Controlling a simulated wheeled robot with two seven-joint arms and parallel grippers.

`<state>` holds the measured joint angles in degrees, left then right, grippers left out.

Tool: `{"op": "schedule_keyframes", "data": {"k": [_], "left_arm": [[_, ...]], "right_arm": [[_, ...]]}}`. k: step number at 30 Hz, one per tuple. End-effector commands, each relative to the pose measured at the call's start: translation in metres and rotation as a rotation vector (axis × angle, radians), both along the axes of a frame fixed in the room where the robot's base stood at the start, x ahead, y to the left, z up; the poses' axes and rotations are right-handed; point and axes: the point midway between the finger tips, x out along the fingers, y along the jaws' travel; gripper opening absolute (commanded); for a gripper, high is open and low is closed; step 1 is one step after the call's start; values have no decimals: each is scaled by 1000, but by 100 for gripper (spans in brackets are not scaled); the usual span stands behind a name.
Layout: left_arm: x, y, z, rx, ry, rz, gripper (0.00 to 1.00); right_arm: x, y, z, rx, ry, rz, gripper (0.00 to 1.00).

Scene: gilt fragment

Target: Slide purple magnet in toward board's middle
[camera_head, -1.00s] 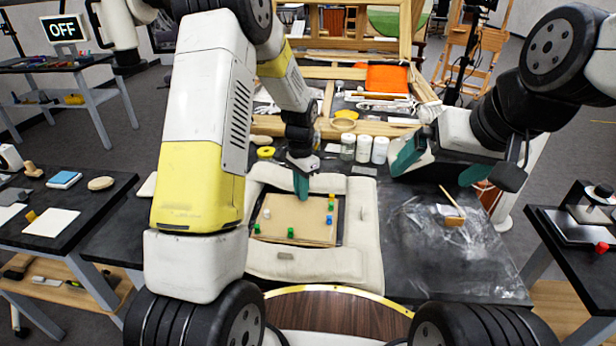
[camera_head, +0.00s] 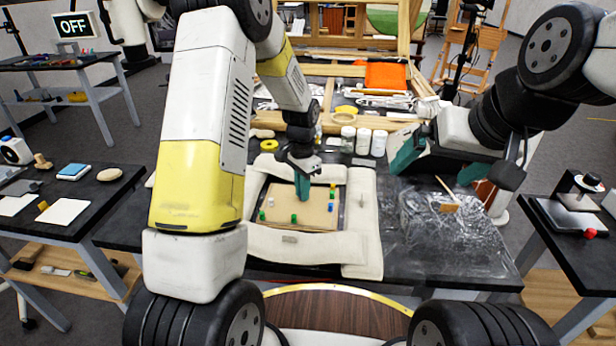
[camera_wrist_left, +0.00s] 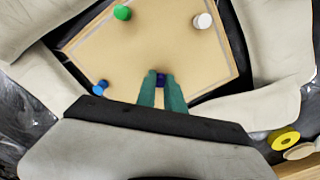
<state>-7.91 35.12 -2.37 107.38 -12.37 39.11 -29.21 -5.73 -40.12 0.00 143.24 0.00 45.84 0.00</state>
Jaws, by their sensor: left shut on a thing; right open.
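The tan board (camera_head: 315,218) lies in a padded pale surround, with several coloured magnets on it. My left gripper (camera_head: 302,192) reaches down over the back part of the board. In the left wrist view its teal fingers (camera_wrist_left: 162,88) are shut on the purple magnet (camera_wrist_left: 161,78), close to the board's edge. In the head view the fingers hide this magnet. My right gripper (camera_head: 438,165) is open and empty, right of the board and apart from it.
On the board stand a white magnet (camera_wrist_left: 203,21), a green magnet (camera_wrist_left: 122,12) and a blue magnet (camera_wrist_left: 101,87). A green and a yellow magnet (camera_head: 332,194) are near its right back corner. White jars (camera_head: 363,141) and a yellow ring (camera_head: 269,145) stand behind. The board's middle has free room.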

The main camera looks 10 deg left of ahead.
Motion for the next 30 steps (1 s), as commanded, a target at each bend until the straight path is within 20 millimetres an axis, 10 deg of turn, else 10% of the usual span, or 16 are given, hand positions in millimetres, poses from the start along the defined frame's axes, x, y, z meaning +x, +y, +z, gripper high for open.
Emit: {"op": "schedule_keyframes", "data": {"k": [11,12,15,30], "left_arm": [[0,-1,0,0,-1,0,0],[0,-1,0,0,-1,0,21],[0,-1,0,0,-1,0,38],[1,-1,25,-1,-6,1,38]], "right_arm": [[0,0,0,0,0,0,100],[0,0,0,0,0,0,100],[0,0,0,0,0,0,100],[0,0,0,0,0,0,100]]}}
